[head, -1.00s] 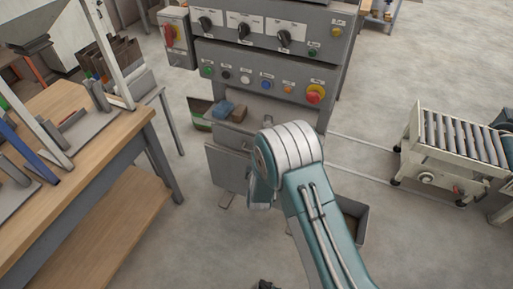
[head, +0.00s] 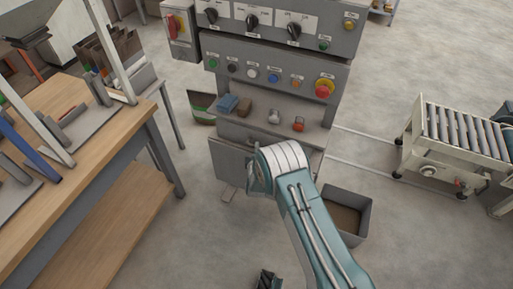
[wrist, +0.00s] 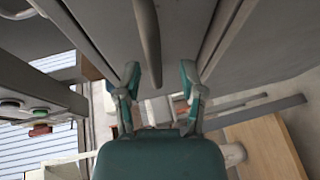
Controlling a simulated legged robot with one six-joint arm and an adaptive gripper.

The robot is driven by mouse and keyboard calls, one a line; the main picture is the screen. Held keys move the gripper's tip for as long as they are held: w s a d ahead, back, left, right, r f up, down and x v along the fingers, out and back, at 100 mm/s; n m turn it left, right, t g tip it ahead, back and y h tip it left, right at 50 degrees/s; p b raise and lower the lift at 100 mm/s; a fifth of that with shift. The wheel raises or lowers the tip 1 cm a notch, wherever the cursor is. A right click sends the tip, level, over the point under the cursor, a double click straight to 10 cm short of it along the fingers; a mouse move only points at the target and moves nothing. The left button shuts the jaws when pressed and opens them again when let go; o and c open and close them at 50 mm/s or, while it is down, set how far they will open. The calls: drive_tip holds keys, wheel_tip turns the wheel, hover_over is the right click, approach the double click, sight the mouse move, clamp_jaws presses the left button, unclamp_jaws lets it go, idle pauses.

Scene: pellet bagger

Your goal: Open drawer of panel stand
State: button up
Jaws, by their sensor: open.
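The grey panel stand (head: 275,52) stands at the top centre of the head view. Its drawer front (head: 229,161) is below the open shelf, and my arm covers much of it. I see no clear gap around the drawer there. In the wrist view, a grey bar handle (wrist: 147,38) stands out from a flat grey front (wrist: 98,22). My gripper (wrist: 159,80) is open, with one finger on each side of the handle's near end in the picture. I cannot tell whether they touch it. In the head view my gripper is hidden behind my arm.
A grey bin (head: 352,214) stands on the floor to the right. A wooden workbench (head: 105,140) is at left, a roller conveyor (head: 455,140) at right.

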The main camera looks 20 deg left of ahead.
drive_tip(key=shift+w+f, duration=0.1)
drive_tip(key=shift+w, duration=0.35)
drive_tip(key=shift+w+d, duration=0.3)
drive_tip(key=shift+d, duration=0.1)
drive_tip(key=shift+a, duration=0.35)
clamp_jaws()
drive_tip(key=shift+s+d, duration=0.1)
drive_tip(key=shift+s, duration=0.05)
drive_tip(key=s, duration=1.6)
drive_tip(key=shift+a+f, duration=0.15)
drive_tip(key=shift+a, duration=0.25)
